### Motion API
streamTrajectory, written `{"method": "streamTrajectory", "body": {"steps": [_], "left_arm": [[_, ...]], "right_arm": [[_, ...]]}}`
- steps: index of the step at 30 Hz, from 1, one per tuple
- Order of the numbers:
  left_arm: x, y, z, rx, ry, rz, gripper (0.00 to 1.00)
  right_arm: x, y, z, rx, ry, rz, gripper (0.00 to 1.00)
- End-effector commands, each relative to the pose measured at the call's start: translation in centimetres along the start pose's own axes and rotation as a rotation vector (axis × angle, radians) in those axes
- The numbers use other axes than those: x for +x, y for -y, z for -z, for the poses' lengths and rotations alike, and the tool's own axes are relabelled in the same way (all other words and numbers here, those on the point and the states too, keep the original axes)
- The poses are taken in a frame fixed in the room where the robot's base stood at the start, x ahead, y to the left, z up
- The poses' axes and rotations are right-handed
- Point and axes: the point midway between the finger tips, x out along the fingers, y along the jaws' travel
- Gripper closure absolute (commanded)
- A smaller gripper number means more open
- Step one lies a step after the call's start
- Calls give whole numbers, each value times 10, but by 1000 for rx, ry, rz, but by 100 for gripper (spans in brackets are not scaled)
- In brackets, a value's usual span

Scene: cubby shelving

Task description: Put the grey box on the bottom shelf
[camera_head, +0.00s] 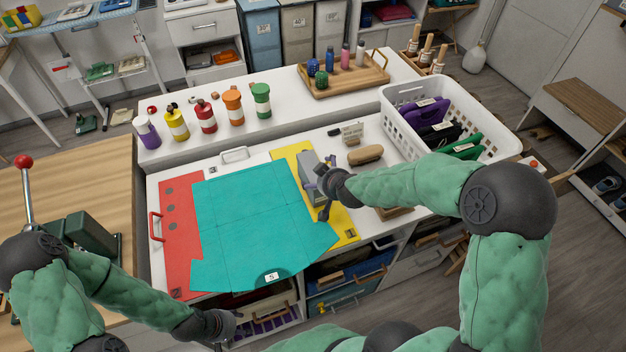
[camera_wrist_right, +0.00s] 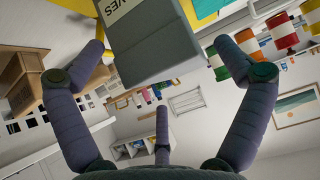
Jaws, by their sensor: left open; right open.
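The grey box (camera_head: 309,172) stands upright on the yellow panel at the right part of the white worktop. My right gripper (camera_head: 324,194) is at its near right side, partly covering it. In the right wrist view the box (camera_wrist_right: 158,42) has a white label ending in "VES" and sits between the spread, open fingers (camera_wrist_right: 158,60), with gaps on both sides. My left gripper (camera_head: 222,325) is open and empty, low at the worktop's front edge. Shelf compartments (camera_head: 345,283) show below the worktop; which is the bottom shelf is hard to tell.
A teal sheet (camera_head: 255,222) and red panel (camera_head: 172,215) cover the worktop's left and middle. Coloured bottles and a wooden tray (camera_head: 350,82) stand on the rear ledge.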

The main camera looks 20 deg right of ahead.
Motion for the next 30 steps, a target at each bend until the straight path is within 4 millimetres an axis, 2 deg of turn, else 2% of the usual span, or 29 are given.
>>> {"method": "streamTrajectory", "body": {"steps": [10,14,20,21,27,30], "left_arm": [[20,7,1,0,0,0,49],[21,8,1,0,0,0,49],[20,7,1,0,0,0,49],[20,7,1,0,0,0,49],[20,7,1,0,-1,0,49],[20,7,1,0,-1,0,49]], "right_arm": [[44,0,-1,1,1,1,0],[51,0,0,0,0,1,0],[51,0,1,0,0,0,0],[51,0,1,0,0,0,3],[50,0,1,0,0,0,57],[50,0,1,0,0,0,58]]}}
